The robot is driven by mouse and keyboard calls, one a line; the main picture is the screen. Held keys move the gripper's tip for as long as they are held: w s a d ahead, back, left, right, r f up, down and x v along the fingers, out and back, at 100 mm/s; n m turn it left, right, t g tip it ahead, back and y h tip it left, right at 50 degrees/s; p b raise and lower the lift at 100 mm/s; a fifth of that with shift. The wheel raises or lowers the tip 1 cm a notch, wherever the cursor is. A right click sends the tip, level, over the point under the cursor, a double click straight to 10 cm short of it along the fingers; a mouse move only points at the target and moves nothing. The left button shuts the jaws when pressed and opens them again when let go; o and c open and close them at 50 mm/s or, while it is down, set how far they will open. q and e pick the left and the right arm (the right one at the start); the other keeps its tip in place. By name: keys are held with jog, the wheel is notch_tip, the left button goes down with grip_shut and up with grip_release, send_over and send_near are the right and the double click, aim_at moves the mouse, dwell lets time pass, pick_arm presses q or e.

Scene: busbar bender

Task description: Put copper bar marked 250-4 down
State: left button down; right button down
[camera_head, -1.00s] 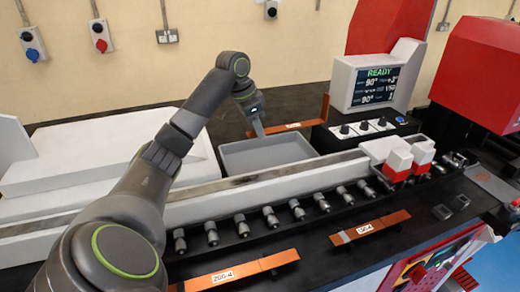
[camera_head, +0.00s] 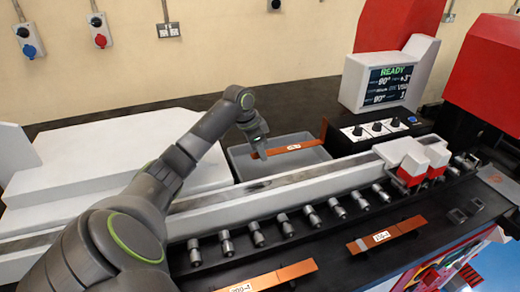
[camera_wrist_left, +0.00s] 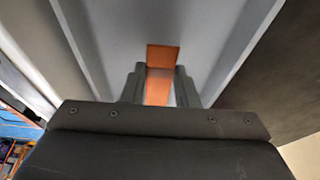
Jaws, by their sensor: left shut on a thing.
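My left gripper (camera_head: 255,147) is shut on one end of a copper bar (camera_head: 290,149), at the near-left end of the bar. The bar looks bent, with one leg rising at its right end. Its white label is too small to read now. The bar is over or inside a shallow grey tray (camera_head: 240,167); I cannot tell whether it touches the floor. In the left wrist view the copper bar (camera_wrist_left: 162,53) sits between the two fingers (camera_wrist_left: 160,88), with grey tray walls on both sides. My right gripper is out of view.
A white rail (camera_head: 270,190) with a row of metal pins runs in front of the tray. Two labelled copper bars (camera_head: 388,234) (camera_head: 290,271) lie on the dark front surface. A knob console (camera_head: 375,130) and screen (camera_head: 388,86) stand right of the tray; white blocks (camera_head: 110,160) stand left.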

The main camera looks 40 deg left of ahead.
pick_arm(q)
jog(key=shift+d, duration=0.1)
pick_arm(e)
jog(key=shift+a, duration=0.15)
pick_arm(q)
jog(key=shift+f, duration=0.5)
jog(key=c, duration=1.1)
grip_release()
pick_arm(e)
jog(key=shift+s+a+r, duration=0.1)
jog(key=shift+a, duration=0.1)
pick_arm(q)
jog(key=shift+r, duration=0.15)
jog(key=b+v, duration=0.2)
jog(key=v, duration=1.1)
jog(key=shift+w+b, duration=0.15)
jog(key=shift+b, duration=0.25)
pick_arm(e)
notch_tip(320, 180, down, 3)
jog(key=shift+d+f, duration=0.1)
